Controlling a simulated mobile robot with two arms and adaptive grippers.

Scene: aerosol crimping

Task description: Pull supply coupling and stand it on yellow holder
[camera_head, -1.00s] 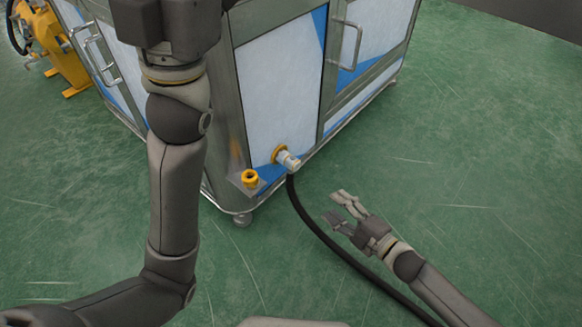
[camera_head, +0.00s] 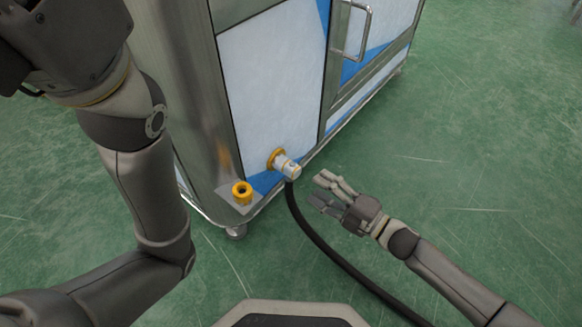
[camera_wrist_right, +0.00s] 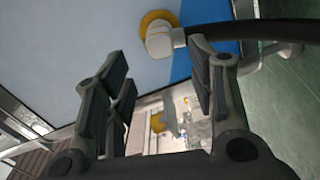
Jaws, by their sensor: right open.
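The supply coupling (camera_head: 288,167) is a pale, silvery fitting plugged into a yellow port (camera_head: 275,156) low on the cabinet's white panel. A black hose (camera_head: 326,247) hangs from it. The coupling also shows in the right wrist view (camera_wrist_right: 161,41), beyond the fingertips. The yellow holder (camera_head: 242,191) is a short ring on a small plate at the cabinet's lower corner. My right gripper (camera_head: 319,189) is open and empty, a little to the right of the coupling and apart from it. At the upper left my left arm shows, but its fingers are out of the frame.
The steel-framed cabinet (camera_head: 188,90) fills the upper middle, with a door handle (camera_head: 362,34) on its right door. The hose runs down across the green floor (camera_head: 480,180), passing under my right arm. The floor to the right is clear.

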